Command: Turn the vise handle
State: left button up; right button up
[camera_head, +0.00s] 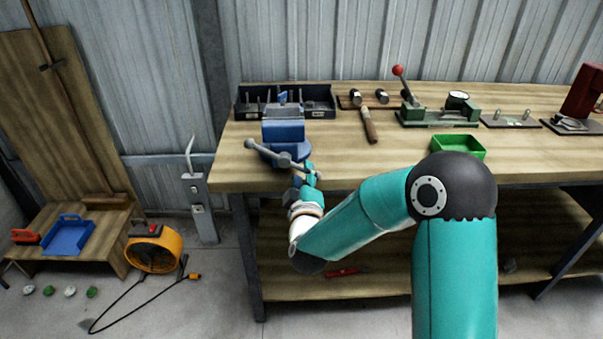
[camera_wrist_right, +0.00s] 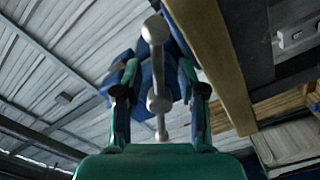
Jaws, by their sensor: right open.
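The blue vise (camera_head: 284,132) stands on the workbench near its left front corner. Its grey handle (camera_head: 268,152) is a bar with ball ends, slanting down to the right across the vise front. My right gripper (camera_head: 311,171) is at the right end of the handle, partly hidden by its own wrist. In the right wrist view the handle (camera_wrist_right: 157,72) runs lengthwise between the two open fingers (camera_wrist_right: 160,92), with gaps on both sides. The blue vise body (camera_wrist_right: 133,78) lies beyond it. My left gripper is not in view.
The wooden workbench (camera_head: 390,174) carries a black divided tray (camera_head: 322,101) behind the vise, a hammer (camera_head: 369,125), a green lever tool (camera_head: 428,117) and a green bin (camera_head: 457,143). A grey post (camera_head: 201,210) stands left of the bench.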

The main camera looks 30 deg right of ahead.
jog(key=shift+w+d, duration=0.25)
jog(key=shift+w, duration=0.1)
jog(key=shift+c, duration=0.3)
grip_shut()
jog(key=shift+a+f, duration=0.1)
jog(key=shift+a, duration=0.05)
